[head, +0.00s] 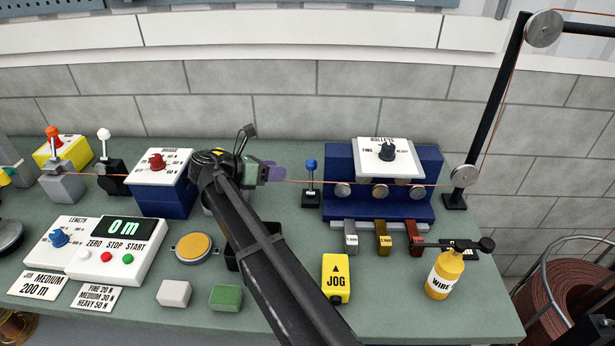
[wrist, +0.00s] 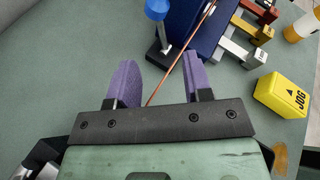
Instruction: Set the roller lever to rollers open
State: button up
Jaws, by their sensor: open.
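A lever with a blue knob (head: 311,166) stands upright on a small black base, just left of the blue roller block (head: 335,205). In the wrist view the blue knob (wrist: 157,8) and its pale stem are beyond my left finger. My gripper (head: 270,173) is open and empty, a short way left of the lever and apart from it. Its two purple fingers (wrist: 160,85) show a gap between them. The white panel on the block reads ROLLERS and has a black dial (head: 387,150). Its lettering is partly unreadable.
A copper wire (head: 400,184) runs past the lever into the rollers; in the wrist view it crosses between my fingers, depth unclear. A yellow JOG box (head: 336,278), several coloured blocks and a WIRE bottle (head: 444,275) stand in front. Bench around the lever base is clear.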

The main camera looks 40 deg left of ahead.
aim_at(310, 172)
jog(key=b+x, duration=0.4)
jog(key=x, duration=0.6)
jog(key=shift+w+f, duration=0.15)
jog(key=shift+f, duration=0.05)
jog(key=shift+w+d, duration=0.15)
jog(key=shift+w, duration=0.1)
jog(key=shift+c, duration=0.4)
grip_shut()
jog(key=shift+d, duration=0.1)
